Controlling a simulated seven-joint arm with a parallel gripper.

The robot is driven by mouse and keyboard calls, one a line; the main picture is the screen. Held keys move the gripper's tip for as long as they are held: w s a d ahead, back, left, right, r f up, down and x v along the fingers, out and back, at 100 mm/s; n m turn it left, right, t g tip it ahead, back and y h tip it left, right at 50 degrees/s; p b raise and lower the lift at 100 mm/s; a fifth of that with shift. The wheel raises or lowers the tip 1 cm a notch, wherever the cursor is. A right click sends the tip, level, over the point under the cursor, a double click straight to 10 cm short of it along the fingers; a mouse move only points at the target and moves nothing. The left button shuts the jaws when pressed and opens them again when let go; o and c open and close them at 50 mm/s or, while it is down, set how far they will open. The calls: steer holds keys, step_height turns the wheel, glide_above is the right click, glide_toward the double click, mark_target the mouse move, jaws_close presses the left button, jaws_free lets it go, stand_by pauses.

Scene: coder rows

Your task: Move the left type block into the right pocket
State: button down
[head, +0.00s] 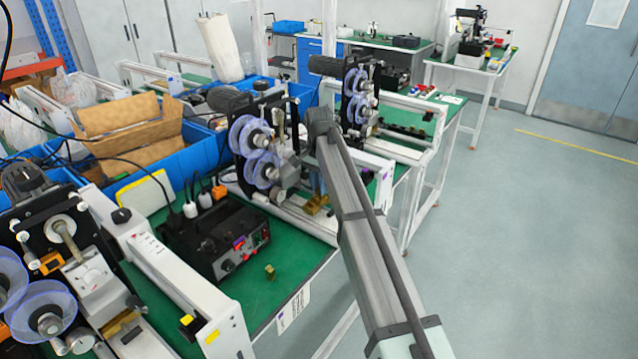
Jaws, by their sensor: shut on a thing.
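My gripper (318,188) is at the far end of my arm, low over the middle coder machine, and is mostly hidden behind the arm link. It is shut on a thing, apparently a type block. A brass-coloured piece (316,206) shows right below the fingers; I cannot tell whether it is the held block or part of the machine. A small brass block (270,272) stands apart on the green table in front of the black control box. The pockets are too small or hidden to make out.
The middle coder machine (262,140) with clear purple reels stands beside my arm, another (360,95) behind it. The black control box (215,240) and white rail (165,270) are to the left. Green table (290,268) is bare around the small brass block.

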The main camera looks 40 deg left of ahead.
steer(key=shift+f, duration=0.15)
steer(key=c, duration=0.9)
jaws_free()
steer(key=shift+c, duration=0.2)
step_height(320, 180, up, 14)
steer(key=shift+f, duration=0.1)
